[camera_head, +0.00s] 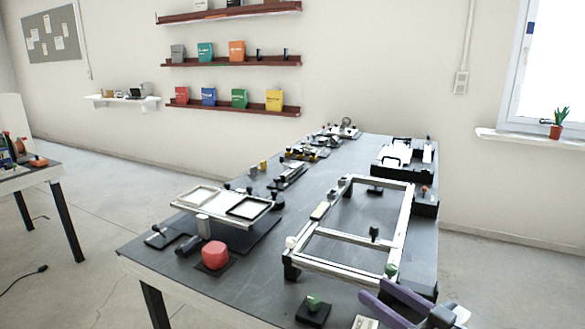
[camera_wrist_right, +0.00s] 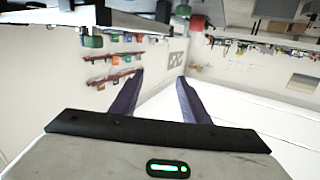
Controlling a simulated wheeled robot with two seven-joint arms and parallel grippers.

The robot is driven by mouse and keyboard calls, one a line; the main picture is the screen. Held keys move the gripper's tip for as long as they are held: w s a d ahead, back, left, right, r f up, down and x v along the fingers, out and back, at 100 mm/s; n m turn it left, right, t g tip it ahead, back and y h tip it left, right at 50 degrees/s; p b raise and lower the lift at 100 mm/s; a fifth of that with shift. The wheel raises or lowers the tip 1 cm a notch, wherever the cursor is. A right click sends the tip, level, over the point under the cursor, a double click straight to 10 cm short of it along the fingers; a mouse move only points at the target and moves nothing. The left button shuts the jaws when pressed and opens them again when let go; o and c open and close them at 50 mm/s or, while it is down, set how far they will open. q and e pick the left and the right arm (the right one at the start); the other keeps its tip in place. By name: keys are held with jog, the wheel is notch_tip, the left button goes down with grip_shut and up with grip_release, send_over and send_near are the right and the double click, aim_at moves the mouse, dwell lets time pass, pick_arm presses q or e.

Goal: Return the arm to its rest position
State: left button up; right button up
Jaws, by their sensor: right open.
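My right gripper (camera_head: 374,289) is at the bottom right of the head view, by the near right corner of the dark table. Its two purple fingers are spread apart and nothing is between them. In the right wrist view the gripper (camera_wrist_right: 160,75) also shows open and empty, with shelves and wall beyond it. My left arm and gripper are not in view.
The dark workbench (camera_head: 250,283) carries a silver chassis frame (camera_head: 348,250) near the right gripper. Wall shelves (camera_head: 232,108) are beyond. Floor right of the bench is clear.

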jog(key=s+a+f+m+g+h, duration=0.1)
jog(key=s+a+f+h, duration=0.1)
jog(key=s+f, duration=0.4)
jog(key=s+a+f+m+h, duration=0.15)
jog(key=s+f, duration=0.25)
jog(key=f, duration=0.5)
jog(key=s+d+f+m+g+h, duration=0.1)
jog(key=s+f+g+h, duration=0.1)
jog(key=s+f, duration=0.5)
jog(key=s+d+f+m+g+h, duration=0.1)
jog(key=s+f+g+h, duration=0.1)
jog(key=s+f, duration=0.5)
jog(key=s, duration=0.5)
jog(key=shift+s+d+f+g, duration=0.2)
jog(key=shift+s+g, duration=0.2)
